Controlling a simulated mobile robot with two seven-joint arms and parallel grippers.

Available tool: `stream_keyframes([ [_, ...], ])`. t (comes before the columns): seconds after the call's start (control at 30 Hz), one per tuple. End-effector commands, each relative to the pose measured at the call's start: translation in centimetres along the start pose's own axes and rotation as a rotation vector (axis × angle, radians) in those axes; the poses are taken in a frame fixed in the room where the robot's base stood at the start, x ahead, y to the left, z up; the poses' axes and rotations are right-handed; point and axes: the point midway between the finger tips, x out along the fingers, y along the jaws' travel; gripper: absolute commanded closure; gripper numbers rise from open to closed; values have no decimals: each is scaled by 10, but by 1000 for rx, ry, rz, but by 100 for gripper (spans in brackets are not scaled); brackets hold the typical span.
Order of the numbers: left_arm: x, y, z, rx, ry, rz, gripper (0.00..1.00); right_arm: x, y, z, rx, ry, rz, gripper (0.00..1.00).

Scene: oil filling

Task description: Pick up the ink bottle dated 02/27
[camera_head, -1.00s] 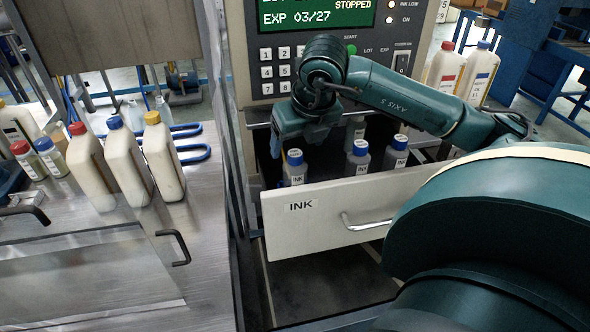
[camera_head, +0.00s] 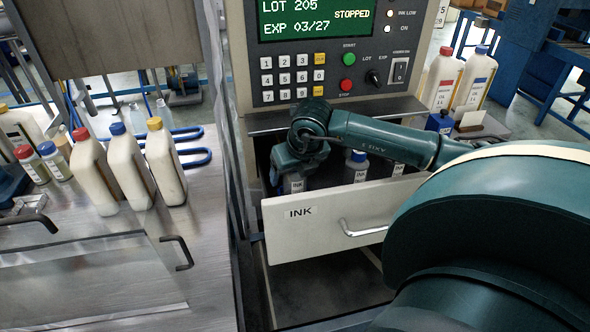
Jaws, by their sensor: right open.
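The ink drawer (camera_head: 298,236) is pulled out below the machine's panel. Small bottles with blue caps and INK labels stand in it: a left one (camera_head: 294,187), a middle one (camera_head: 356,170) and a right one (camera_head: 397,170) partly behind my arm. No date is readable on any of them. My right gripper (camera_head: 289,172) is open and lowered over the left bottle, hiding its cap. One finger shows at that bottle's left side; whether the fingers touch it I cannot tell. My left gripper is not in view.
The machine display (camera_head: 315,18) reads LOT 205, EXP 03/27, STOPPED. The machine's ledge (camera_head: 270,124) lies just above the drawer's back. The drawer handle (camera_head: 362,229) sticks out in front. Large capped bottles (camera_head: 125,170) stand on the left metal counter (camera_head: 110,243).

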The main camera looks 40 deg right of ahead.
Motion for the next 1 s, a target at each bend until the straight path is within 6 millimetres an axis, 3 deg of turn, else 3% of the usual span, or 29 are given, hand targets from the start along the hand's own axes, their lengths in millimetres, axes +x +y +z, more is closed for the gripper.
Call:
stream_keyframes([
  [0.63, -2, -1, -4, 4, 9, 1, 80, -1, 0, 0, 0, -1, 0, 73],
  [1.0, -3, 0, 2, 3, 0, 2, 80, -6, 0, 3, 1, -4, 0, 73],
])
